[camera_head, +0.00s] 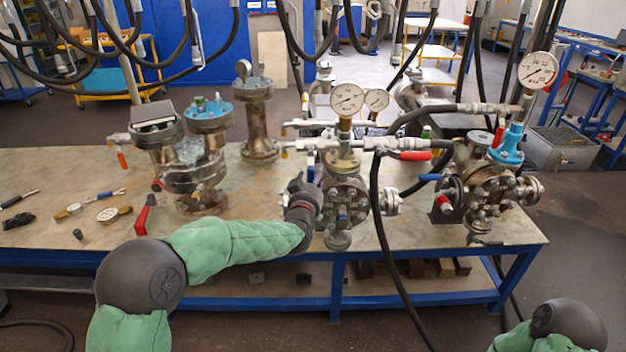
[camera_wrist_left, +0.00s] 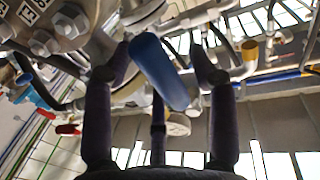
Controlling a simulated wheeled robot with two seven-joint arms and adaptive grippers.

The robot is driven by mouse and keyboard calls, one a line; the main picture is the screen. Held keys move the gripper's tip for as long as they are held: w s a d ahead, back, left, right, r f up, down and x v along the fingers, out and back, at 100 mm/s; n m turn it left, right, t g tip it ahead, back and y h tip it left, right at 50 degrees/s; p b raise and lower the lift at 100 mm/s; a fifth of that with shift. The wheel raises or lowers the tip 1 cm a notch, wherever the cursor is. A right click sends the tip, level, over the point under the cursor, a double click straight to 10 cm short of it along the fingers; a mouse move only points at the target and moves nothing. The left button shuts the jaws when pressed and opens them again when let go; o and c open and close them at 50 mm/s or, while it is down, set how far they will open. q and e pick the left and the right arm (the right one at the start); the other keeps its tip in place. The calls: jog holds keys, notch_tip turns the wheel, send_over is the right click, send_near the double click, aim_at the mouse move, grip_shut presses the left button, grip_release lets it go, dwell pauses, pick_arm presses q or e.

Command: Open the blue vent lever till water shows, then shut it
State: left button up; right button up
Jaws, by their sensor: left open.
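In the left wrist view a blue lever (camera_wrist_left: 160,72) stands between the fingers of my left gripper (camera_wrist_left: 162,66). The fingers are spread on both sides of it, and a third finger shows behind. I cannot tell whether any finger touches the lever. Another blue handle (camera_head: 430,178) shows to the right, by the right vessel. No water is visible. My right gripper is out of view.
A round gauge (camera_head: 347,99) tops the middle vessel. A black hose (camera_head: 377,215) hangs down the bench front. Another vessel (camera_head: 487,185) stands at right, and flanged pieces stand at left. Loose tools and gauges (camera_head: 113,213) lie on the workbench (camera_head: 262,222) at left.

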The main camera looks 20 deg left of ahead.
pick_arm(q)
grip_shut()
jog(key=shift+s+a+r+m+p, duration=0.15)
jog(key=shift+a+m+p, duration=0.45)
jog(key=shift+p, duration=0.45)
jog(key=a+r+m+g+p, duration=0.1)
jog(key=a+r+m+p, duration=0.1)
jog(key=m+p, duration=0.2)
jog(key=s+a+r+m+y+p, duration=0.1)
jog(key=m+p, duration=0.3)
jog(key=p, duration=0.5)
jog(key=a+r+m+g+y+p, duration=0.1)
jog(key=a+r+m+p, duration=0.1)
jog(key=m+p, duration=0.3)
jog(key=shift+s+a+r+g+p, duration=0.35)
jog(key=shift+a+p, duration=0.25)
jog(key=shift+p, duration=0.3)
jog(key=shift+s+a+r+m+y+p, duration=0.1)
jog(key=shift+r+m+y+p, duration=0.3)
jog(key=shift+m+p, duration=0.65)
